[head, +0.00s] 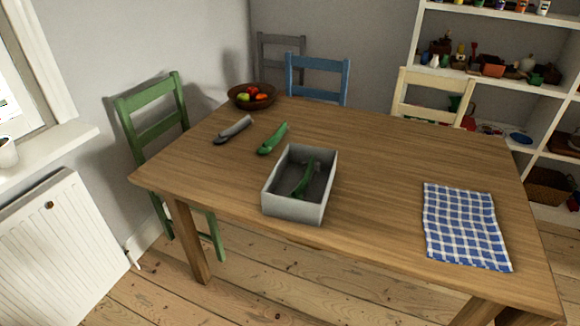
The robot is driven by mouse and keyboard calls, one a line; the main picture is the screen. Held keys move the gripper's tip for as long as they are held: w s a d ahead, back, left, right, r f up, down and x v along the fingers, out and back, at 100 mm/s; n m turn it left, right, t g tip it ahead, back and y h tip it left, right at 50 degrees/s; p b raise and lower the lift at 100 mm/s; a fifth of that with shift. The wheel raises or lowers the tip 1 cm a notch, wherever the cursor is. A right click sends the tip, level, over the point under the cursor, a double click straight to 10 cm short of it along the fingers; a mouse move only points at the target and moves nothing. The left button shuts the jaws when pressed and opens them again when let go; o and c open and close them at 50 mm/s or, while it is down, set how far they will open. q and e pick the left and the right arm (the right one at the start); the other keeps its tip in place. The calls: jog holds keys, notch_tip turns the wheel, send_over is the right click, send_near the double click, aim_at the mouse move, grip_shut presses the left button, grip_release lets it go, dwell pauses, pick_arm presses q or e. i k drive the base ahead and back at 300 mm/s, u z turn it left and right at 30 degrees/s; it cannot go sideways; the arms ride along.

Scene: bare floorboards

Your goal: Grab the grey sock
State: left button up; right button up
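A long grey thing with a darker end, which I take to be the grey sock (233,129), lies on the far left part of the wooden table (400,150). It lies alone, apart from the things around it. Its details are too small to tell. A similar green thing (272,139) lies to its right. Another green thing (304,183) is inside a grey open box (293,210) near the table's front edge. Neither of my grippers is in view.
A brown bowl of fruit (252,103) stands behind the grey sock. A blue checked cloth (463,226) lies at the right. Green (150,107), blue (317,65) and cream (434,83) chairs stand around the table. The table's middle is clear.

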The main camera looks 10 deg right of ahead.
aim_at(223, 136)
jog(key=u, duration=2)
jog(key=i, duration=1.6)
jog(key=z, duration=1.35)
